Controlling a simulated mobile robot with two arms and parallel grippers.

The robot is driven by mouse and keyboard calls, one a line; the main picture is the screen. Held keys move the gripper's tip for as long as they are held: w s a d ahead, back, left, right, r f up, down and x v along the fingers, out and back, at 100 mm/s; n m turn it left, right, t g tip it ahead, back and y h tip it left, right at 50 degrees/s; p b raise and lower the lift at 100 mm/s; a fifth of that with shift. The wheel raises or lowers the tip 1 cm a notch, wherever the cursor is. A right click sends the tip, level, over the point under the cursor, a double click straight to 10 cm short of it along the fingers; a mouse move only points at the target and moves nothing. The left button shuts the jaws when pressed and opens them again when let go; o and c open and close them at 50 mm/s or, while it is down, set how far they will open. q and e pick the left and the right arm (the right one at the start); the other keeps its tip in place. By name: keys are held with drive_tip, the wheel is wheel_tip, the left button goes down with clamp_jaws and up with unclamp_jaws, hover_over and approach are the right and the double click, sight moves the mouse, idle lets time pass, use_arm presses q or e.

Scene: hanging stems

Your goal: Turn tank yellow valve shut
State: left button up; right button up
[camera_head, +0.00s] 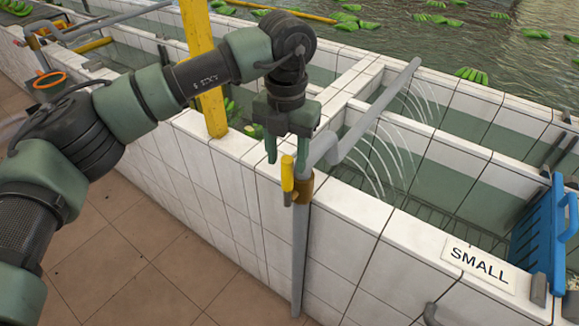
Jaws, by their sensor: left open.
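The yellow valve handle (287,173) sits on a brass valve body (303,188) on a grey upright pipe (300,250) at the tank's outer wall. The handle stands upright, in line with the pipe. My left gripper (287,148) points down just above the valve, its green fingers apart. The right finger is close to the pipe bend, and I cannot tell whether it touches. My right gripper is out of view.
The grey pipe (375,108) runs over the white tiled tank, with water jets falling from it. A yellow post (205,70) stands behind my left arm. The brown tiled floor (130,260) is clear.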

sight(287, 173)
use_arm(q)
wheel_tip(287, 173, down, 5)
drive_tip(key=shift+p, duration=0.65)
clamp_jaws()
idle(1.0)
